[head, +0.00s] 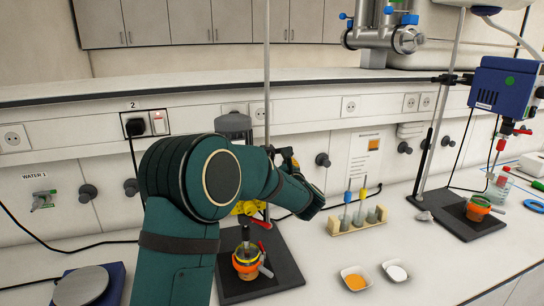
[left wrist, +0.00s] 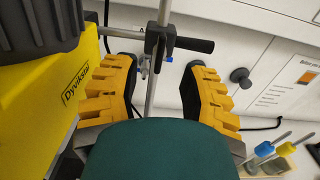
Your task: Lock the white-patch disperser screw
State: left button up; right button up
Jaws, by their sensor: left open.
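The near disperser is yellow and grey (left wrist: 72,100) in the left wrist view. In the head view my arm hides most of it; its grey top (head: 233,122) shows, but no white patch does. A clamp (left wrist: 163,42) with a black bar handle (left wrist: 195,45) sits on its upright rod (left wrist: 152,85). A small metal screw (left wrist: 146,66) shows at the clamp. My left gripper (left wrist: 160,66) is open, with its yellow fingers on either side of the rod, just below the handle. I cannot tell whether a finger touches anything. My right gripper is not in view.
A blue disperser (head: 505,85) with a green dot stands at the right. A tube rack (head: 345,228) and two dishes (head: 355,278) (head: 396,271) lie between. The front right bench is mostly clear.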

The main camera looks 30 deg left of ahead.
pick_arm(q)
jog(key=x, duration=0.6)
jog(key=shift+p, duration=0.4)
grip_shut()
